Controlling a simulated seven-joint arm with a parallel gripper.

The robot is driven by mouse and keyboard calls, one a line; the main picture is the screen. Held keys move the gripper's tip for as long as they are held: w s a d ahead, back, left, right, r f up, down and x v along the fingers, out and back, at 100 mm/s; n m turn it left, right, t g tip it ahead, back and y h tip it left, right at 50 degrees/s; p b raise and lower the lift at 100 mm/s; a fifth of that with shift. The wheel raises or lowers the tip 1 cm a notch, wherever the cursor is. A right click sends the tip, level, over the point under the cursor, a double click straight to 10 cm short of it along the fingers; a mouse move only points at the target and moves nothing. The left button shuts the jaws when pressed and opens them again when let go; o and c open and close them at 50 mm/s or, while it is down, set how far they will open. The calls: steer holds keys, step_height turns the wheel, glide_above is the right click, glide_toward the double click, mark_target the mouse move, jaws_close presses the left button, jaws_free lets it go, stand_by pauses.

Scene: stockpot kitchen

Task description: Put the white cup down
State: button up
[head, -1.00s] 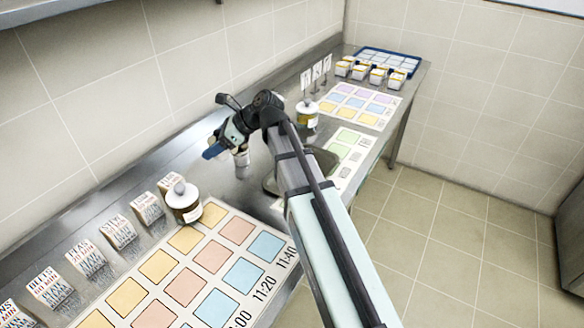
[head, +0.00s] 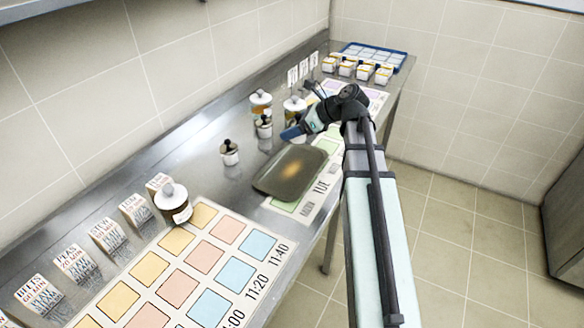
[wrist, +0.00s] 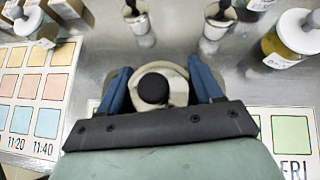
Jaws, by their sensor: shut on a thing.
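In the wrist view a white cup (wrist: 176,90) with a black knob on its lid sits between the blue fingers of my gripper (wrist: 163,88). The gripper is shut on it. In the head view my gripper (head: 293,131) is over the counter, just behind the dark tray. I cannot make out the held cup there, nor whether its base touches the counter. Two similar cups with black knobs stand on the counter, one to the left (head: 229,153) and one farther back (head: 264,127).
A dark tray (head: 274,186) lies in front of my gripper. Jars with white knobbed lids stand behind (head: 260,104), beside (head: 294,106) and at the left (head: 173,204). A coloured grid sheet (head: 266,285) covers the front left. Bare steel lies left of the tray.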

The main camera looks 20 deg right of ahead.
mark_target(296, 173)
steer(key=shift+s+d, duration=0.5)
steer(key=shift+s, duration=0.2)
steer(key=shift+s+a+f+g, duration=0.15)
steer(key=shift+s+a, duration=0.1)
steer(key=shift+s, duration=0.3)
steer(key=shift+s+a+r+g, duration=0.15)
steer(key=shift+s+a, duration=0.1)
steer(key=shift+s, duration=0.25)
steer(key=shift+n+y, duration=0.3)
steer(key=shift+n, duration=0.2)
steer(key=shift+s+a+f, duration=0.1)
steer(key=shift+f, duration=2.5)
steer(key=shift+s+f, duration=0.1)
steer(key=shift+f, duration=2.5)
steer(key=shift+f, duration=0.1)
steer(key=o, duration=1.1)
